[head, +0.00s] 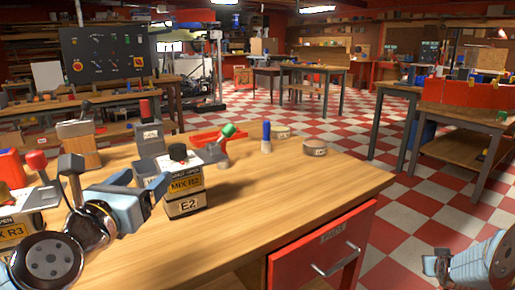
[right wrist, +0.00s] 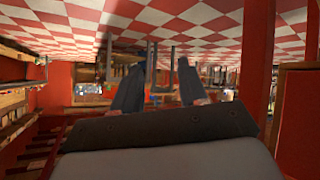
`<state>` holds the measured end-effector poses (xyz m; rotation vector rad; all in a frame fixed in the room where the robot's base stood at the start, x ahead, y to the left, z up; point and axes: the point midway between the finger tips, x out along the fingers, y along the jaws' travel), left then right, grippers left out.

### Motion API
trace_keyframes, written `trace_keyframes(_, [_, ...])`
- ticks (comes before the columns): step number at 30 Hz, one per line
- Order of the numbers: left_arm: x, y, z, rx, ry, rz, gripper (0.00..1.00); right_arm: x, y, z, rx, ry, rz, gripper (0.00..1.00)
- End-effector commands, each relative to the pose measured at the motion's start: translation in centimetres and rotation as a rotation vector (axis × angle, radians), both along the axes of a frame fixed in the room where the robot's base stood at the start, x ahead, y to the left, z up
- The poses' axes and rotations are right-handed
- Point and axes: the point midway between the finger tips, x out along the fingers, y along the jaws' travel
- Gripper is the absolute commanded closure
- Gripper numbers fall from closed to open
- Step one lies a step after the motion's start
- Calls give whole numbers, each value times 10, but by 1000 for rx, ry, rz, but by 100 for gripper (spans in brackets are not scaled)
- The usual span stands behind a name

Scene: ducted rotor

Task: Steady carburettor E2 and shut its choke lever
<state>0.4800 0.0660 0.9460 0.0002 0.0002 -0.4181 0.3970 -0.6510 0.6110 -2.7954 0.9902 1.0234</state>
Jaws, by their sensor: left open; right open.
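Carburettor E2 (head: 187,207) stands upright on the wooden bench, a boxy unit with a yellow "MIX R2" band and a black knob on top. A grey lever with a green tip (head: 228,131) leans up and right from its upper right side and looks like its choke lever. My left gripper (head: 154,191) is open just left of E2, its fingers close to the body; I cannot tell whether they touch. My right gripper is open and empty in the right wrist view (right wrist: 158,88). My right arm shows at the lower right of the head view, off the bench.
Another unit marked "MIX R3" (head: 14,232) with a red-tipped lever stands at the left. Grey units with levers stand behind E2. A blue-topped piece (head: 266,137) and a round tin (head: 315,147) sit to the right. The front right bench top (head: 290,195) is clear.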

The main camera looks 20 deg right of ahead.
Motion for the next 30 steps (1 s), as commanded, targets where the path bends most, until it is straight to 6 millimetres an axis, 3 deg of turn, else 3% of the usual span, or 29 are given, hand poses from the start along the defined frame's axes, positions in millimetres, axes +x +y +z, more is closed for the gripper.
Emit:
trace_keyframes(1, [0,0,0,0,0,0,26,-12,-19,29,-62,-15,-15,57])
trace_keyframes(4, [0,0,0,0,0,0,26,-19,-37,95,-225,-19,28,57])
trace_keyframes(6, [0,0,0,0,0,0,26,8,-18,133,-347,-5,147,57])
trace_keyframes(8, [0,0,0,0,0,0,26,35,6,153,-427,9,254,57])
trace_keyframes(12, [0,0,0,0,0,0,26,93,76,191,-599,21,486,57])
trace_keyframes(18, [0,0,0,0,0,0,26,152,192,238,-854,8,787,57])
trace_keyframes(24, [0,0,0,0,0,0,26,175,317,289,-1151,-45,1043,57])
trace_keyframes(30, [0,0,0,0,0,0,26,167,424,330,-1435,-118,1212,57])
